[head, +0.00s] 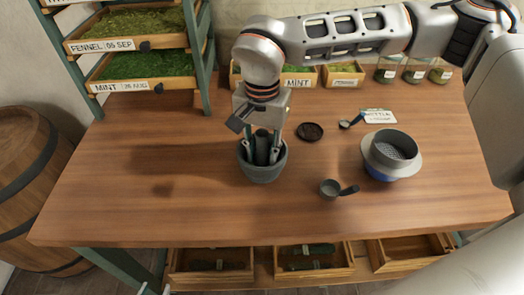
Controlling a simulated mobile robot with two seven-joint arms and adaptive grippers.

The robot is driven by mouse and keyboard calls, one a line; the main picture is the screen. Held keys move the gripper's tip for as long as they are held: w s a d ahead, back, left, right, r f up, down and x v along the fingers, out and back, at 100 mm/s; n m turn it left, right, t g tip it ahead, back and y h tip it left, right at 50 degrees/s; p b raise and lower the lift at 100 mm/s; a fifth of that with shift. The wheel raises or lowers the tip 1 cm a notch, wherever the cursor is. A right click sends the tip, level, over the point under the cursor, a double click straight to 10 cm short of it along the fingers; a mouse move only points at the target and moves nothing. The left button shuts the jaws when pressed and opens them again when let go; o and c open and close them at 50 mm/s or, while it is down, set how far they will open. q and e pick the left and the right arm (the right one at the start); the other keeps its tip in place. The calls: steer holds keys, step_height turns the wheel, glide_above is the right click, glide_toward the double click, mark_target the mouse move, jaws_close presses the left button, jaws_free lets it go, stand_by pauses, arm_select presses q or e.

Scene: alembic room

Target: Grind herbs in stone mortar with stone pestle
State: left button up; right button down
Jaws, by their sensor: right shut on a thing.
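The dark grey stone mortar (263,173) stands upright near the middle of the wooden table. My right gripper (262,152) reaches down into the mortar's mouth from above. It is shut on the dark stone pestle (262,146), whose upper part shows between the fingers. The pestle's lower end and whatever lies inside the mortar are hidden by the rim and fingers. Green herbs fill the trays marked mint (140,86) and fennel (130,47) on the rack at the left. My left gripper is not in view.
Right of the mortar are a dark round lid or dish (310,131), a small spoon (346,124), a dark scoop (331,188) and a sieve on a blue-based bowl (391,152). Jars (414,71) stand behind. The table's left part (130,180) is clear. A barrel (35,185) stands left.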

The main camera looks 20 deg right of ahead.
arm_select(q)
steer(key=shift+s+f, duration=0.35)
stand_by(0.5)
